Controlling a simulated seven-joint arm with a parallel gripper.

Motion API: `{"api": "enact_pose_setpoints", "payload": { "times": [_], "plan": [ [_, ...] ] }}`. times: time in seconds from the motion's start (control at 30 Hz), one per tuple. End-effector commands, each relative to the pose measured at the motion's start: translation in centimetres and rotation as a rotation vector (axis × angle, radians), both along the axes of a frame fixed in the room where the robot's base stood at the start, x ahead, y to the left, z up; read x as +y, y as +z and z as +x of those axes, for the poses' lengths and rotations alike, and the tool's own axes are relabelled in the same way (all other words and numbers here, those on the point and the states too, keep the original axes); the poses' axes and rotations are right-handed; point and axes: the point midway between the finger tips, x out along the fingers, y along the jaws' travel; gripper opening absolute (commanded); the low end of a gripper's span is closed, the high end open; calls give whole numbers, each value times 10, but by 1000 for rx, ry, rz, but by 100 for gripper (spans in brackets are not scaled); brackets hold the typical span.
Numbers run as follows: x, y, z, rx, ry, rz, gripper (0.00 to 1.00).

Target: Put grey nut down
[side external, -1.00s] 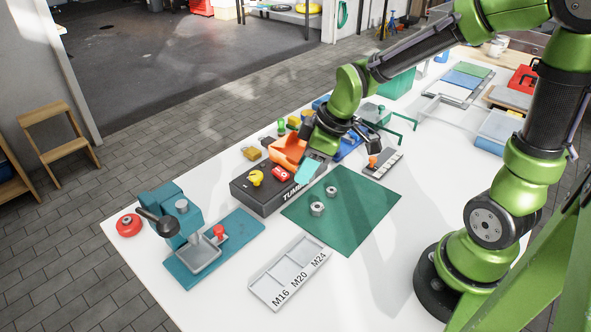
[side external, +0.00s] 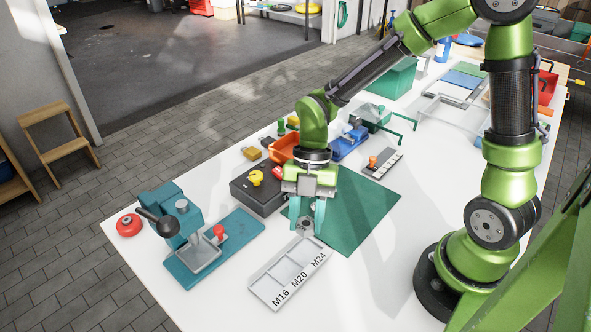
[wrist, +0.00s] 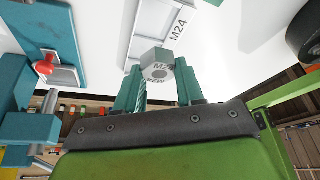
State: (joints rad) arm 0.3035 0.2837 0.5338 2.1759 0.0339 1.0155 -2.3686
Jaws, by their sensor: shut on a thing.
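My gripper (side external: 305,224) points down beside the front left edge of the green mat (side external: 357,215). Its teal fingers are shut on a grey hex nut (side external: 306,221). In the wrist view the nut (wrist: 157,68) is marked M24 and sits between the fingertips. The pale grey tray (side external: 262,279) lies on the bench just in front of the gripper, labelled M16, M20 and M24. Its compartments look empty. The M24 end of the tray (wrist: 177,28) shows beyond the nut in the wrist view. My gripper hides part of the mat, and I see no other nut there.
A teal press (side external: 178,235) on its base stands to the left, with a red knob nearby. The white bench right of the tray is clear.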

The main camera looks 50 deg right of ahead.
Motion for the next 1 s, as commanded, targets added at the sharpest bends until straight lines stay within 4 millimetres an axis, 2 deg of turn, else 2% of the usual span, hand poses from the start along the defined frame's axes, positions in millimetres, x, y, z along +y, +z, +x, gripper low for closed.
{"api": "enact_pose_setpoints", "payload": {
  "times": [0.4, 1.0],
  "plan": [
    [0, -49, 0, 2, -5, 0, 5],
    [0, -60, 0, 0, -6, 0, 5]
  ]
}}
